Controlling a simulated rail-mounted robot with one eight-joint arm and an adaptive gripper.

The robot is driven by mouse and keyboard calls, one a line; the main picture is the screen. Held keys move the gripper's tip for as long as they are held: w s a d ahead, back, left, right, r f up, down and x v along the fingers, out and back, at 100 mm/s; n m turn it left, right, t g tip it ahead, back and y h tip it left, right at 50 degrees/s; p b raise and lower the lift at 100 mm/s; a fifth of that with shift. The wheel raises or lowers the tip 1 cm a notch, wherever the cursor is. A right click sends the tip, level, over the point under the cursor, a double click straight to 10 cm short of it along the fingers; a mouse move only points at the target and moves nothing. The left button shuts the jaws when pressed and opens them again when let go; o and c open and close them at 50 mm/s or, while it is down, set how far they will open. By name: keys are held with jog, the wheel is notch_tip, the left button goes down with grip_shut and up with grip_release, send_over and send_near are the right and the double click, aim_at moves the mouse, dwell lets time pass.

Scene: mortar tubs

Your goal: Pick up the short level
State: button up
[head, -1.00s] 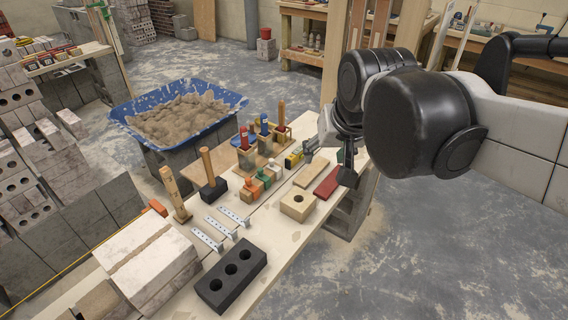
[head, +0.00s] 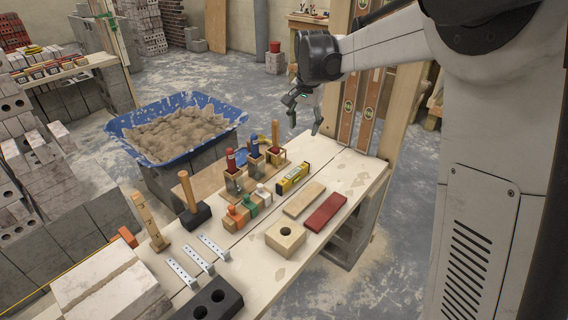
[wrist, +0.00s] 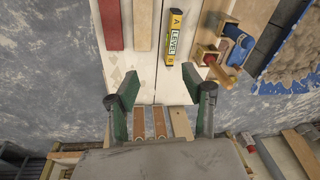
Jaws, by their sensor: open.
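The short level is a small yellow and black bar (head: 292,178) lying on the plank bench, between the tools in wooden blocks and a tan wooden strip. In the wrist view the level (wrist: 176,37) lies flat, with its lettering facing up, beyond the fingertips and near the middle. My gripper (head: 304,112) is above the far end of the bench, higher than the level and apart from it. In the wrist view the gripper (wrist: 163,88) shows two green-padded fingers spread wide, with nothing between them.
Beside the level are a tan strip (head: 304,199) and a red strip (head: 325,212). Handled tools stand in wooden blocks (head: 254,160) on its other side. A blue tub of mortar (head: 180,125) is left of the bench. Wooden posts with long levels (head: 368,110) rise behind the bench's far end.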

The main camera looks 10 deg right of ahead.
aim_at(294, 173)
jog(key=w+f+m, duration=0.1)
jog(key=w+f, duration=0.2)
jog(key=f, duration=0.4)
jog(key=w+f+m+g+b, duration=0.1)
jog(key=w+f, duration=0.3)
jog(key=f, duration=0.4)
jog(key=w+f+g+b, duration=0.1)
jog(key=w+f, duration=0.3)
jog(key=f, duration=0.4)
jog(key=shift+d+f+m, duration=0.1)
jog(key=shift+f+m, duration=0.15)
jog(key=shift+m, duration=0.15)
jog(key=shift+s+f+b, duration=0.15)
jog(key=shift+f+b, duration=0.85)
jog(key=shift+f, duration=1.7)
jog(key=shift+r, duration=0.1)
grip_shut()
